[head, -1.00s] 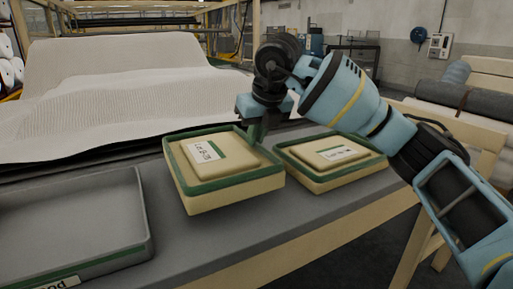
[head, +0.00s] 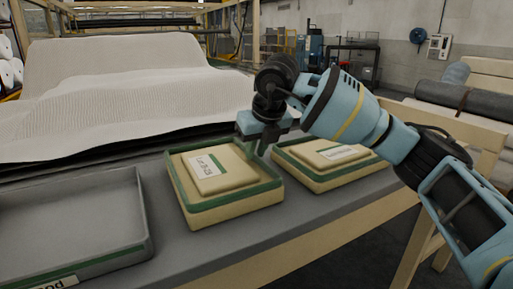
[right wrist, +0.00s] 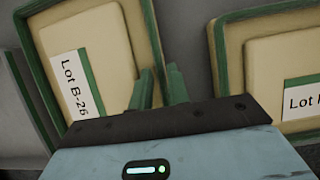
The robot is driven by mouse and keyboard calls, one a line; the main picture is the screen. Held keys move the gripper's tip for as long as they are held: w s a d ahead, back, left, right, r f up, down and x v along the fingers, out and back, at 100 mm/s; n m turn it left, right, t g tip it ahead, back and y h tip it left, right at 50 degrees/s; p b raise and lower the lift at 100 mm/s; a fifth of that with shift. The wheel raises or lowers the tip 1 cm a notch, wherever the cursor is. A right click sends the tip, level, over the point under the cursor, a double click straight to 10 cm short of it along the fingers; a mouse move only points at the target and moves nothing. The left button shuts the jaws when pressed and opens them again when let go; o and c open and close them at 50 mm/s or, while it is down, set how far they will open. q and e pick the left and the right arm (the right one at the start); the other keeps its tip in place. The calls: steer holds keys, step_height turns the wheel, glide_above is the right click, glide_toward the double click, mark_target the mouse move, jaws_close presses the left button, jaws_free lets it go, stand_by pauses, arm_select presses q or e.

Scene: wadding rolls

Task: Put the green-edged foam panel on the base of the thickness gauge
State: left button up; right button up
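The left cream tray-like piece (head: 232,207) with a green rim stands on the grey table. A smaller cream foam panel (head: 230,178) with a green edge band and a white label lies inside it; the label reads "Lot B-26" in the right wrist view (right wrist: 75,85). My right gripper (head: 257,149) is at the far right rim of this piece. Its two green fingers (right wrist: 160,88) stand apart on either side of the rim, and it looks open. A similar piece with a labelled panel (head: 340,152) stands to the right. I cannot make out a thickness gauge. My left gripper is out of view.
An empty grey tray (head: 148,240) with a green label strip stands at the left front. A large sheet of white wadding (head: 120,85) lies behind. The table front (head: 330,225) is clear, and wooden framing (head: 470,140) stands at the right.

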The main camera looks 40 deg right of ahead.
steer(key=shift+o, duration=1.2)
steer(key=shift+r, duration=0.1)
steer(key=p+v, duration=0.1)
steer(key=v, duration=1.1)
steer(key=shift+s+p, duration=0.1)
steer(key=shift+p, duration=0.2)
steer(key=shift+c, duration=0.3)
